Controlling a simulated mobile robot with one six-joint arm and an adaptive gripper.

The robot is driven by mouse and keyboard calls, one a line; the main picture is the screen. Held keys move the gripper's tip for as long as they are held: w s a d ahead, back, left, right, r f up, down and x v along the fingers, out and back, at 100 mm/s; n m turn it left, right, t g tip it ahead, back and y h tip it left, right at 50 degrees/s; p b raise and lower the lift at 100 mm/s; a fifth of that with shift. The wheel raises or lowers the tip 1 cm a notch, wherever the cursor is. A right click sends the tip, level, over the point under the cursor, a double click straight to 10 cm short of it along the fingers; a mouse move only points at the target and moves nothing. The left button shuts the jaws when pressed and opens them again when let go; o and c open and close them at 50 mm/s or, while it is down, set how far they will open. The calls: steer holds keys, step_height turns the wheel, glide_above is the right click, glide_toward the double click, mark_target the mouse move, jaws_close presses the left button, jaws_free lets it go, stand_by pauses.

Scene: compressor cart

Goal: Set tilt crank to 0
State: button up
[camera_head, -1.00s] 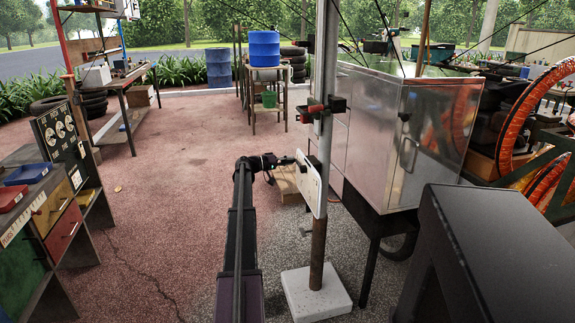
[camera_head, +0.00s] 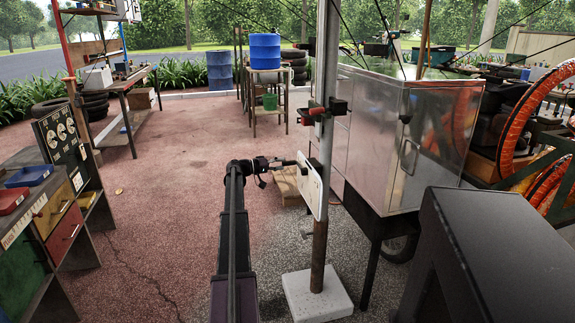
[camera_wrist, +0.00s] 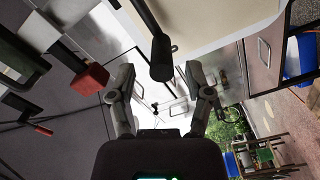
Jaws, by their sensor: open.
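A dark handle on a thin dark arm, which looks like the tilt crank (camera_wrist: 161,58), hangs down at the top middle of the wrist view. It is in front of a pale plate (camera_wrist: 222,24). My gripper (camera_wrist: 160,78) is open, with one finger on each side of the handle's lower end and visible gaps. In the head view my gripper (camera_head: 284,163) is at the left side of the white plate (camera_head: 311,188) on the post. The crank is too small to make out there, and I cannot read its setting.
The post (camera_head: 319,250) stands on a pale block (camera_head: 317,294). A red knob (camera_wrist: 90,80) on dark hardware is left of my fingers in the wrist view. A metal cabinet (camera_head: 385,140) stands right of the post. Open floor (camera_head: 165,180) lies to the left.

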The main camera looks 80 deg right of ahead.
steer(key=v, duration=0.7)
steer(key=shift+w+a, duration=0.2)
steer(key=shift+w, duration=0.1)
stand_by(0.4)
